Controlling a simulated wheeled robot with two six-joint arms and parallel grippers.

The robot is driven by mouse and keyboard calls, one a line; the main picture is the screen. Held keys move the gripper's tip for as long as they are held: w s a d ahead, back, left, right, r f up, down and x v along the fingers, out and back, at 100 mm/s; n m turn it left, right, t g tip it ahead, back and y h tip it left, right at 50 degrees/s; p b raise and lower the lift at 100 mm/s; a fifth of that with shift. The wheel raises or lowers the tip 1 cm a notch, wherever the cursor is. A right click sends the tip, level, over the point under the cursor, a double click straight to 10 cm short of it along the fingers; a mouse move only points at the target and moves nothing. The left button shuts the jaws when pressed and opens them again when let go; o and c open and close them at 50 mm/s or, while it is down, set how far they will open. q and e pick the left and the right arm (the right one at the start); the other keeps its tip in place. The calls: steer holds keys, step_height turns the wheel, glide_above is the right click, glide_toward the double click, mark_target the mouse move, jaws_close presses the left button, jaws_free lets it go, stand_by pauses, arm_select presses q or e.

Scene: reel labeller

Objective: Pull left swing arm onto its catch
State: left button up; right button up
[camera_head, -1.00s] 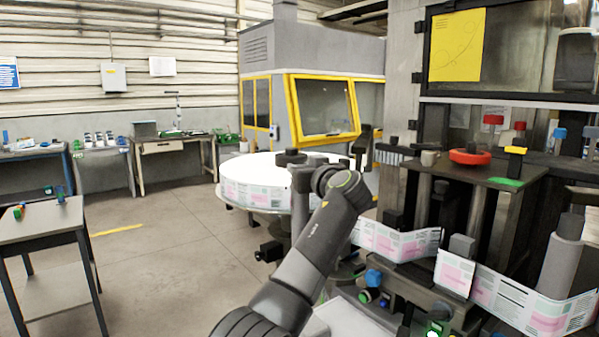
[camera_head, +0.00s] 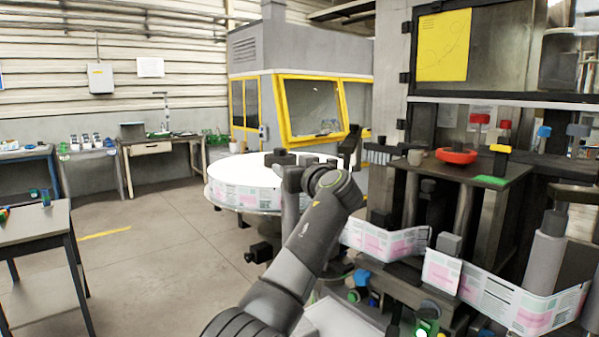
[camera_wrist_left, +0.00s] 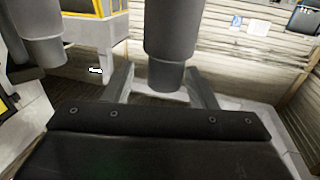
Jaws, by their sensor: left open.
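My left arm reaches up from the bottom of the head view, its wrist in front of the large white label reel (camera_head: 243,178). A second grey cylinder (camera_wrist_left: 42,30) is at the upper left. I cannot make out which part is the left swing arm or its catch. My right gripper is not in view.
The printed label web (camera_head: 385,240) runs right from the reel side past a grey roller (camera_head: 545,255). A dark shelf with a red dish (camera_head: 456,156) stands above it. A yellow-framed machine (camera_head: 300,105) is behind. Open floor (camera_head: 150,240) lies to the left.

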arm_select(q)
steer(key=shift+s+d+f+b, duration=0.15)
steer(key=shift+s+d+b, duration=0.15)
steer(key=shift+s, duration=0.2)
steer(key=b+v, duration=1.1)
steer(key=v, duration=0.5)
steer(key=shift+d+b, duration=0.2)
steer(key=shift+b, duration=0.15)
steer(key=shift+r, duration=0.2)
